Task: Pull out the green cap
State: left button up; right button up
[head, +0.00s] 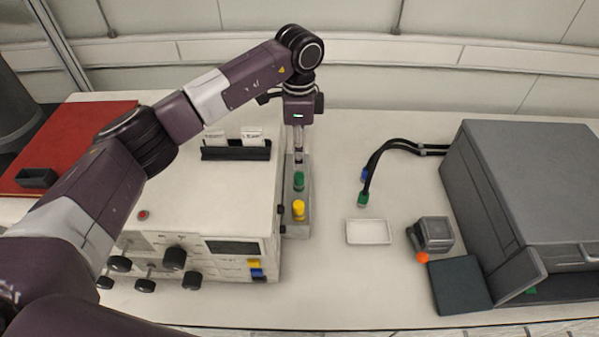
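A green cap (299,181) sits upright on the narrow grey rack (295,228) along the right side of the white instrument. A yellow cap (298,210) sits just in front of it on the same rack. My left gripper (298,153) points down over the back part of the rack, just behind the green cap. Its fingers are small and seen from above, so I cannot tell whether they are open or hold anything. A second green piece (363,199) is on the end of a black hose at the right. My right gripper is not in view.
The white instrument (190,265) with knobs stands left of the rack. A small white tray (369,232), a grey device (434,234) with an orange ball, a dark pad (459,285) and a large grey box (535,180) are at the right. Bare table lies between rack and tray.

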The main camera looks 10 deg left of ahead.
aim_at(299, 175)
pick_arm(q)
jog(key=shift+s+r, duration=0.1)
jog(key=shift+s, duration=0.05)
jog(key=shift+f, duration=0.4)
notch_tip(299, 175, down, 3)
jog(key=shift+r+b, duration=0.2)
jog(key=shift+b, duration=0.85)
jog(key=f+b, duration=0.1)
jog(key=f, duration=0.1)
jog(key=f+b, duration=0.2)
jog(key=shift+w+f, duration=0.2)
jog(key=shift+f, duration=0.75)
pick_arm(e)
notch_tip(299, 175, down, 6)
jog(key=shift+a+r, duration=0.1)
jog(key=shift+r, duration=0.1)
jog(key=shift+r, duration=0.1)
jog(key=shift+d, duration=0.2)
